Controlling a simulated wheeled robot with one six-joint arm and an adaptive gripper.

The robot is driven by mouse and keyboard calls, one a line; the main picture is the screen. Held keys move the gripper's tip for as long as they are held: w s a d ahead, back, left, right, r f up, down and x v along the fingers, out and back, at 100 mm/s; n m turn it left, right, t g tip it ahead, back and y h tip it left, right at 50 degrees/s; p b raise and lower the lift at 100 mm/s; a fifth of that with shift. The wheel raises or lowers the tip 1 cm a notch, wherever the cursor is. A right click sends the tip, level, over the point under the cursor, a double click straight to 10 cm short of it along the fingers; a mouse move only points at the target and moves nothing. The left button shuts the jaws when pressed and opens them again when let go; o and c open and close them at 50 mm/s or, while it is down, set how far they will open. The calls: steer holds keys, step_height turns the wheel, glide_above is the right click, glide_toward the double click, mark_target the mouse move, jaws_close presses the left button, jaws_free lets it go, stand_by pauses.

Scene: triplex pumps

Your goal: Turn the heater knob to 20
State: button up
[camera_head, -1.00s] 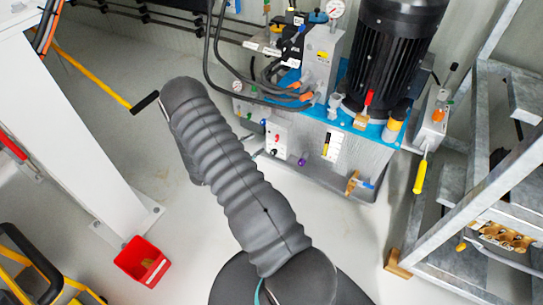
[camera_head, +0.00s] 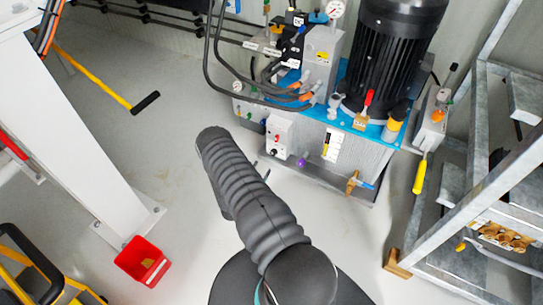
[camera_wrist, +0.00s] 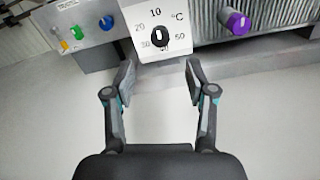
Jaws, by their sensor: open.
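The heater knob (camera_wrist: 159,38) is a small black knob with a white mark, on a white dial panel (camera_wrist: 178,14) with numbers and °C. The 20 stands at the upper left of the knob and the 10 above it. I cannot tell which number the mark points to. The same panel shows as a small white box in the head view (camera_head: 285,126). My gripper (camera_wrist: 159,78) is open and empty in the wrist view. Its fingertips appear below the knob, one to each side, apart from it.
A purple knob (camera_wrist: 238,23) sticks out to the right of the dial. Blue, yellow and green knobs (camera_wrist: 76,32) sit on a grey block to the left.

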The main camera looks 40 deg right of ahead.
mark_target(272, 154)
steer(key=x, duration=0.9)
jaws_close()
